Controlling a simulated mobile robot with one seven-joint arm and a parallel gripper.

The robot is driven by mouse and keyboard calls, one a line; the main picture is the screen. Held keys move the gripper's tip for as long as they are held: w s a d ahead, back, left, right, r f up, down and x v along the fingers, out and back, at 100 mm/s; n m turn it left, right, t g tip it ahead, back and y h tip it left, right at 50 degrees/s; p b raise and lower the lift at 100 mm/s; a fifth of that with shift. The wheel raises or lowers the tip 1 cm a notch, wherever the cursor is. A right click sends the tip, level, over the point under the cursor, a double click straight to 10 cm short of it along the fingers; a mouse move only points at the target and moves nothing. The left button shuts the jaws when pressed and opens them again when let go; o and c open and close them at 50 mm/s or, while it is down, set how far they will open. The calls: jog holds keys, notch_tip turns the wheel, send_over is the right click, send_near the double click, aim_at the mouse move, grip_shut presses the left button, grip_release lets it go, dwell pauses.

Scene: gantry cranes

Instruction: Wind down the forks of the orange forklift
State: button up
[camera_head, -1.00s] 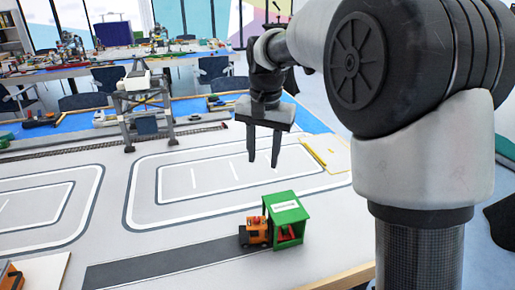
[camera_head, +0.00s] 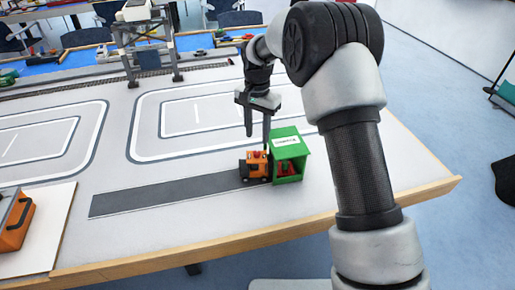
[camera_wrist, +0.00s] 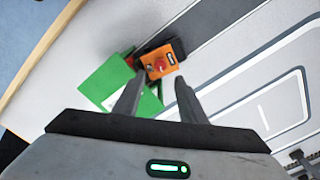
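The small orange forklift (camera_head: 254,166) stands on the table at the right end of a dark grey strip, against a green open-sided shelter (camera_head: 290,158). A red part shows inside the shelter; I cannot make out the forks. My gripper (camera_head: 257,134) points down above and just behind the forklift, its two fingers apart and empty. In the wrist view the forklift (camera_wrist: 160,60) lies beyond the open fingertips (camera_wrist: 158,82), with a red knob-like spot on top. The green shelter (camera_wrist: 108,84) is partly hidden behind the left finger.
The dark strip (camera_head: 165,192) runs left across the white table and is clear. A grey gantry crane (camera_head: 145,40) stands at the back. An orange object (camera_head: 17,222) sits on a board at the left. The table's wooden front edge (camera_head: 240,240) is near.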

aim_at(258, 151)
notch_tip(258, 151, down, 7)
jog(key=shift+r, duration=0.1)
dwell(0.3)
grip_shut()
